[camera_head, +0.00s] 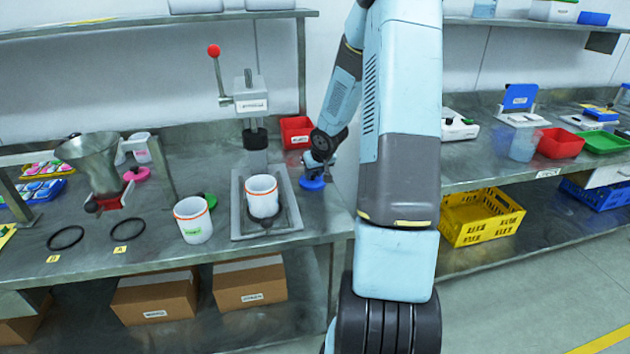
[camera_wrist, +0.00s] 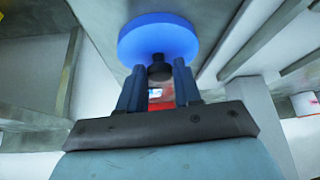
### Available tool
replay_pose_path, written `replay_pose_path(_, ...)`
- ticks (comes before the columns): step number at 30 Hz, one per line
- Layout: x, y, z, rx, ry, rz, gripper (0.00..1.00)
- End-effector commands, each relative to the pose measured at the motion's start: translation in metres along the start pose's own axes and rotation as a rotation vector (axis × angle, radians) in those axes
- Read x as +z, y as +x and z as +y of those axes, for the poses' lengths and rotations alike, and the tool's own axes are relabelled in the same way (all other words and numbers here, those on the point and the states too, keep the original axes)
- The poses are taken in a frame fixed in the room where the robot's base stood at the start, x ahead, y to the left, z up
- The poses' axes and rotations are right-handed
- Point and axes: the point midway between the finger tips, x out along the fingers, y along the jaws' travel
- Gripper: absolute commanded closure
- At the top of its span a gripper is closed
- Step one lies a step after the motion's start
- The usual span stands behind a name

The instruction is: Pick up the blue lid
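The blue lid (camera_head: 312,183) is a flat round disc at the right end of the left bench. It sits at or just above the bench top; I cannot tell which. In the wrist view the lid (camera_wrist: 158,36) fills the top middle, its black knob (camera_wrist: 160,71) towards me. My gripper (camera_head: 320,160) is directly above the lid in the head view, small and partly hidden by my arm. In the wrist view its two fingers (camera_wrist: 160,76) stand close on either side of the knob, apparently shut on it.
Left of the lid, a white cup (camera_head: 262,197) stands on the press base (camera_head: 282,222). Another white cup (camera_head: 193,220), a green lid (camera_head: 211,201) and a pink lid (camera_head: 137,174) are further left. A red bin (camera_head: 296,131) stands behind. The bench edge is close to the lid's right.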

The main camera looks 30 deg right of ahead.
Motion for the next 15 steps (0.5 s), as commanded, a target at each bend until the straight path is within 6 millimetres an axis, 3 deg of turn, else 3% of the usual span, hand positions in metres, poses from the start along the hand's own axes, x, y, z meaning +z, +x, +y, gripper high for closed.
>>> replay_pose_path(9,0.0000,0.0000,-0.0004,0.000,0.000,0.000,0.97)
replay_pose_path(15,-0.0001,0.0000,-0.0006,0.000,-0.001,0.000,0.99)
